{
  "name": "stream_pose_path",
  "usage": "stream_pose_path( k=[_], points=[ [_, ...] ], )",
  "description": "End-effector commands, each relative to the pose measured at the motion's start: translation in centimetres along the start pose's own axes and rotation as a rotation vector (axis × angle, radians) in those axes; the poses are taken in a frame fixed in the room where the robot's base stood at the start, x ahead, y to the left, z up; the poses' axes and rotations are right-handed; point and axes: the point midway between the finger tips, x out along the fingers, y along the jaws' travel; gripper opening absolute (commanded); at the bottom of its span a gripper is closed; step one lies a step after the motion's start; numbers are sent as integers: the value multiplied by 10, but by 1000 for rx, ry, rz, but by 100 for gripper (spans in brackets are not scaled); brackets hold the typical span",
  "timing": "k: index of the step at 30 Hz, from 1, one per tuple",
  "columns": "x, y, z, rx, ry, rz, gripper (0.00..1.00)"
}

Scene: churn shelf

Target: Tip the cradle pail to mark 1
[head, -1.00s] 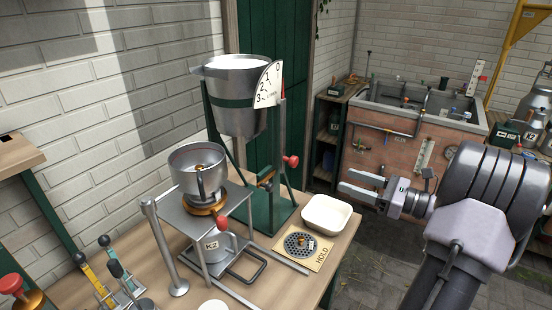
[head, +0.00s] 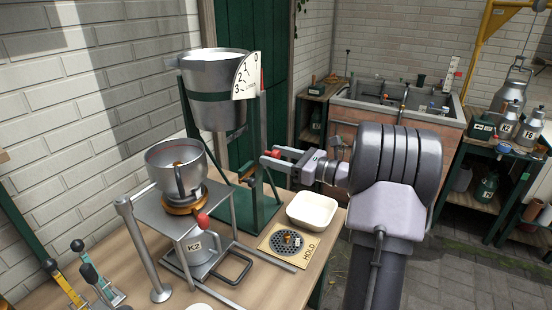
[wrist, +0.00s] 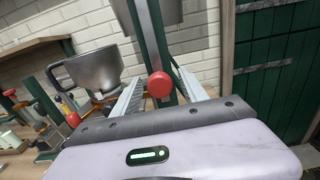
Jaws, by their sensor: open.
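The cradle pail (head: 212,100), a grey metal bucket with a green band and white liquid inside, hangs upright in a green stand (head: 262,210). A white dial (head: 246,76) marked 0, 1, 2, 3 sits at its right side. A red knob (wrist: 159,84) on the stand shows between my open fingers in the wrist view. In the head view my gripper (head: 276,161) is at this knob, its fingers partly covering the knob. I cannot tell whether the fingers touch it. The pail's lower part also shows in the wrist view (wrist: 183,14).
A white tray (head: 312,211) and a HOLD plate (head: 288,243) lie on the bench below my gripper. A sink (head: 395,108) stands behind.

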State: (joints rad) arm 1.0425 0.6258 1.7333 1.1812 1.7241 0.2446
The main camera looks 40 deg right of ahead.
Motion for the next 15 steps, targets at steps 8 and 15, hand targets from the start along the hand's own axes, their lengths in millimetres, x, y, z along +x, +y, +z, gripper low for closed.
stream_pose_path(
  k=[8, 15],
  points=[
    [0, 0, 0, 0, 0, 0, 24],
    [0, 0, 0, 0, 0, 1, 0]
  ],
)
